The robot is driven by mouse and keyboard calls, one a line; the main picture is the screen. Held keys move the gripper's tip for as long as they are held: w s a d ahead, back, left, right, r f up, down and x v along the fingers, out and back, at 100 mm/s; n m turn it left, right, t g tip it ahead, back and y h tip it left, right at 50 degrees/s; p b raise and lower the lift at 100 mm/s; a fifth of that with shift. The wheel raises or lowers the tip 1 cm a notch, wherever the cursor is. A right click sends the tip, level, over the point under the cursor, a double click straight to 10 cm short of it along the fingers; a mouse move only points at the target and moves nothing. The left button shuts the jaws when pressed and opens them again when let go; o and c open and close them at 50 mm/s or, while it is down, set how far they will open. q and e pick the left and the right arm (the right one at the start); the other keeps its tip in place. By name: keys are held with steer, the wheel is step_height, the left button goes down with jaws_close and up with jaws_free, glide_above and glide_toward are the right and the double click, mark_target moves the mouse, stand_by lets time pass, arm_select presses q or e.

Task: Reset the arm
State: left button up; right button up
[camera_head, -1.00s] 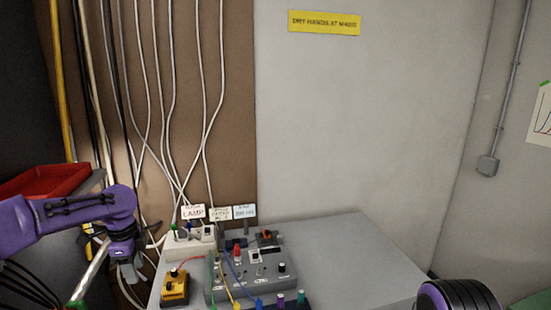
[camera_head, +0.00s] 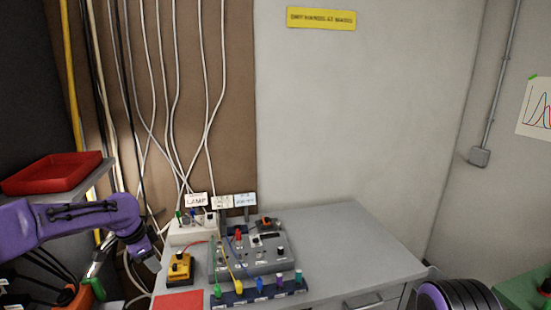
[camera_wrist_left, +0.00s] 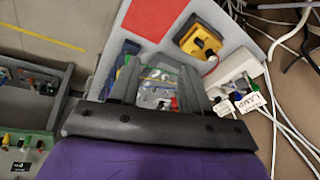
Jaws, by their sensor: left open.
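My left arm (camera_head: 85,220), purple, comes in from the left in the head view. Its left gripper (camera_head: 148,257) hangs left of the bench and is seen small. In the left wrist view the two dark fingers of the left gripper (camera_wrist_left: 158,88) are apart with nothing held between them. The grey control box (camera_wrist_left: 160,98) shows beyond them, apart from the fingers. A purple and black part of my right arm (camera_head: 460,297) shows at the lower right of the head view; its gripper is out of view.
A grey bench (camera_head: 350,235) carries the control box (camera_head: 255,262), a yellow box (camera_head: 180,268), a white power strip (camera_head: 192,231) and a red sheet (camera_head: 178,301). A red tray (camera_head: 52,173) stands on a shelf at left. Cables hang behind. The bench's right part is clear.

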arm_select(q)
steer(key=s+d+f+n+t+b, duration=0.1)
steer(key=d+f+n+t, duration=0.15)
steer(key=f+n, duration=0.3)
steer(key=s+d+f+n+t, duration=0.1)
steer(key=d+f+n, duration=0.3)
steer(key=f, duration=0.3)
steer(key=s+f+n+y+b, duration=0.1)
steer(key=s+f+n+b, duration=0.1)
steer(key=s+f+n, duration=0.5)
steer(key=s+f+g+y+b, duration=0.1)
steer(key=s+f, duration=0.4)
steer(key=s, duration=0.6)
steer(key=s+a+f+g+y+b, duration=0.1)
steer(key=s+f, duration=0.4)
steer(key=s, duration=0.7)
steer(key=s+a+f+n+g+y+b, duration=0.1)
steer(key=s+f+b, duration=0.1)
steer(key=s+f, duration=0.4)
steer(key=s, duration=0.5)
steer(key=shift+s+a+y, duration=0.25)
steer(key=shift+y, duration=0.05)
steer(key=shift+g, duration=0.25)
